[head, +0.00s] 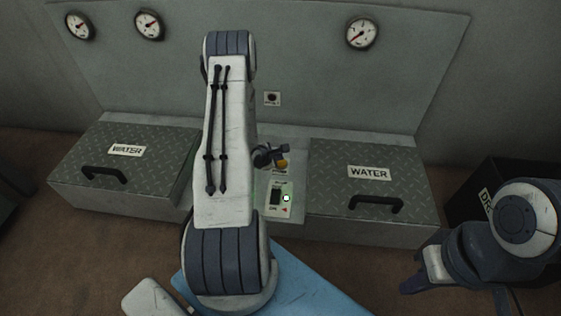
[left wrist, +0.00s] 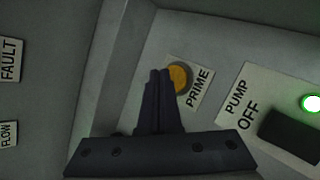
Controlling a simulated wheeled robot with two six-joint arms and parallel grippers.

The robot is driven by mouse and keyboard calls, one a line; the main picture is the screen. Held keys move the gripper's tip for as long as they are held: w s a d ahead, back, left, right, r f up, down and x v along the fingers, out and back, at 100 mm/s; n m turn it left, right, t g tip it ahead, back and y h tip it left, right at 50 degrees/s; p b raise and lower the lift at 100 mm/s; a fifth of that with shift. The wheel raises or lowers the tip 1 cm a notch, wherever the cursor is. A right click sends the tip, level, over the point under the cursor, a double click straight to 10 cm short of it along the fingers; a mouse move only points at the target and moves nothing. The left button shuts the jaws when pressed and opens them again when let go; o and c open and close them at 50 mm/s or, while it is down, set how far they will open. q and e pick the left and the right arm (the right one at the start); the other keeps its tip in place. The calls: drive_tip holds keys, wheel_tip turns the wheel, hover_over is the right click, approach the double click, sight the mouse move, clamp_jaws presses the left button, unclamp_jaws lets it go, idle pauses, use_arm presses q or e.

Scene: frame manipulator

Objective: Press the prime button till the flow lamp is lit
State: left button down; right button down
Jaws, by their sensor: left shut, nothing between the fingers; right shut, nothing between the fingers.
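The orange round prime button (left wrist: 180,77) sits beside its PRIME label in the left wrist view. It also shows as a small orange spot in the head view (head: 282,163). My left gripper (left wrist: 160,74) is shut and empty, its fingertips at the button's left edge in the picture; I cannot tell whether they touch it. In the head view the left gripper (head: 278,153) is over the centre console. A FLOW label (left wrist: 8,135) shows at the left wrist view's left edge; no lamp shows beside it. My right gripper (head: 413,284) is shut and empty at the lower right.
The pump panel (left wrist: 236,122) has a black switch (left wrist: 290,136) and a lit green lamp (left wrist: 312,102). WATER-labelled lids (head: 125,165) and (head: 365,190) flank the console. A small plate with a dark round centre (head: 272,98) is on the back wall, below several gauges. A dark bin stands right.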

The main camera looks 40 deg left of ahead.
use_arm(q)
wheel_tip(320, 180, up, 5)
drive_tip(key=p, duration=0.5)
drive_tip(key=shift+r+p, duration=0.1)
drive_tip(key=shift+p, duration=0.3)
idle(1.3)
